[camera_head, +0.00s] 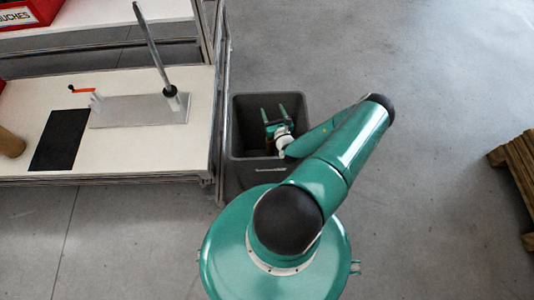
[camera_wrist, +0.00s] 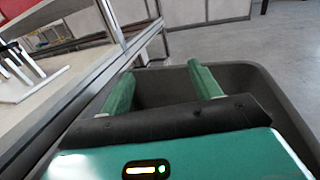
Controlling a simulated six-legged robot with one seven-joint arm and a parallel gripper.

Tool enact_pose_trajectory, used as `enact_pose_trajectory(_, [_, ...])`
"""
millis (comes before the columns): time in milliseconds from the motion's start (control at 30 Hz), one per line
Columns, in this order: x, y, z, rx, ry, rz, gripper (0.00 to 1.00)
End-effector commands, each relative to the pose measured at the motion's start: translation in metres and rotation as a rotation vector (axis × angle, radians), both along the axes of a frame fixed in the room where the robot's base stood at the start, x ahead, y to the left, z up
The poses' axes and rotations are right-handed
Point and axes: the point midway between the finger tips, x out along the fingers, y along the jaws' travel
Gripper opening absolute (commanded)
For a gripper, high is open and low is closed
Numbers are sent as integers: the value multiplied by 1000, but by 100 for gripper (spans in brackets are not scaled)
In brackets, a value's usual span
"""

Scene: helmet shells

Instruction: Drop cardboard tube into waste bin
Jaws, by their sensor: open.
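The dark grey waste bin (camera_head: 240,140) stands on the floor beside the bench. My gripper (camera_head: 274,110) is over the bin's opening, its two green fingers apart with nothing between them. In the wrist view my gripper (camera_wrist: 163,82) is also open and empty, with the bin (camera_wrist: 262,78) around and beyond the fingers. A tan cylinder (camera_head: 11,143), like a cardboard tube, is on the bench at the left edge, partly cut off.
The white bench (camera_head: 95,165) holds a black mat (camera_head: 59,140) and a grey plate (camera_head: 130,111) with an upright rod. A metal frame post (camera_head: 219,100) runs close to the bin's left side. A wooden pallet (camera_head: 518,165) lies far right. The floor between is clear.

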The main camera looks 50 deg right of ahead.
Motion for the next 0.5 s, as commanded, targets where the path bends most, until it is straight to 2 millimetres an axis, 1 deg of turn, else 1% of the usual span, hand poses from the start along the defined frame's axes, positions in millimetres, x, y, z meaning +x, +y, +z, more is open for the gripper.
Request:
enact_pose_trajectory(167, [-26,17,0,3,2,0,63])
enact_pose_trajectory(400, [-71,48,-1,3,2,0,63])
enact_pose_trajectory(500, [-87,58,0,2,1,-1,63])
